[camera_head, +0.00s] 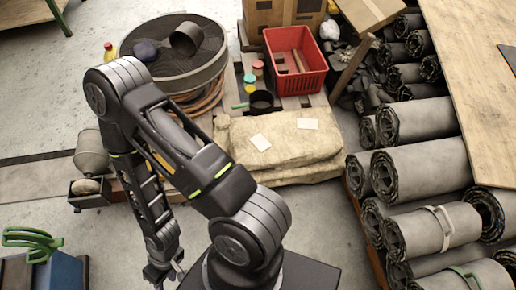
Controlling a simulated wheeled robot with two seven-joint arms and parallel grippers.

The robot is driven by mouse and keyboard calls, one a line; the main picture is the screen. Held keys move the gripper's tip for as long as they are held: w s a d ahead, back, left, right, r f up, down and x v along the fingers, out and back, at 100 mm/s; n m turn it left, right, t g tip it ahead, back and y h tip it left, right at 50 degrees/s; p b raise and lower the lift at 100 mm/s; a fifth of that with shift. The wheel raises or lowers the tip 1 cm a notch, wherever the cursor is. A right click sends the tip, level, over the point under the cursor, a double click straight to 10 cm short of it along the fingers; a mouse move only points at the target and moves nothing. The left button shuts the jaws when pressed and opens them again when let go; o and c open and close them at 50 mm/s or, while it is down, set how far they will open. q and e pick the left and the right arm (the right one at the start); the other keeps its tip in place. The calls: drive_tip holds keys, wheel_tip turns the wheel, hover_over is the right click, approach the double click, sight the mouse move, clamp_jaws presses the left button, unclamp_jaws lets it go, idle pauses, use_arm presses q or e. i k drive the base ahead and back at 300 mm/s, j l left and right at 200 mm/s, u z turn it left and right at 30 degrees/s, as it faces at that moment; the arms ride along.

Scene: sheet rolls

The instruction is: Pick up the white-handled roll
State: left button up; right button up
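The white-handled roll (417,236) is a grey sheet roll with a pale strap handle (441,224) around it. It lies on its side in the stack at the lower right, with its spiral end facing left. My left arm folds up and down again on the left. My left gripper (164,276) hangs low near the bottom edge, far left of the roll and apart from it. Its fingers are small and dark, so I cannot tell whether they are open. My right gripper is not in view.
A roll with a green handle (480,280) lies just below the white-handled one. Other grey rolls (432,161) are stacked above it. A wooden board (480,90) stands at the right. Tan sacks (280,150) and a red crate (296,62) lie on the left side of the stack.

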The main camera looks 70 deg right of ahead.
sight(431, 230)
drive_tip(key=z, duration=4.35)
drive_tip(key=i+j, duration=0.35)
drive_tip(key=j, duration=0.15)
drive_tip(key=i+j, duration=0.4)
drive_tip(key=j, duration=0.15)
drive_tip(key=i+j, duration=0.35)
drive_tip(key=j, duration=0.15)
